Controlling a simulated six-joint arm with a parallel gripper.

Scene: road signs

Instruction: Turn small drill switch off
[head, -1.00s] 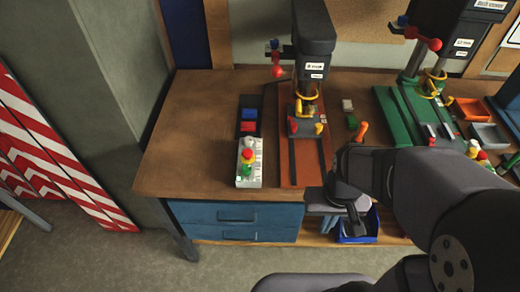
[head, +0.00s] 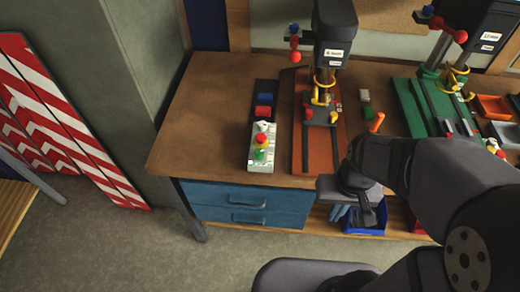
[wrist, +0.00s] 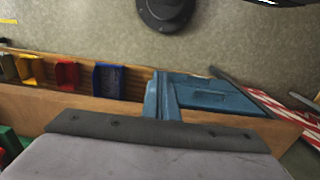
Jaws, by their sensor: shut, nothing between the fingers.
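The small drill (head: 335,45) stands on an orange base on the wooden bench, with a dark head and yellow parts below it. To its left is a light grey switch box (head: 258,163) with a red-and-yellow knob (head: 261,140) and a green part (head: 260,154). Which position the switch is in cannot be told. My gripper (head: 368,217) is at the bench's front edge, right of the switch box and apart from it. It is shut and empty. The wrist view looks down past the bench front and does not show the switch box or drill.
A larger green drill (head: 425,105) stands to the right. A dark tray with blue and red blocks (head: 264,105) lies behind the switch box. Blue drawers (head: 245,203) are below the bench top (head: 195,130). The bench left of the switch box is clear.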

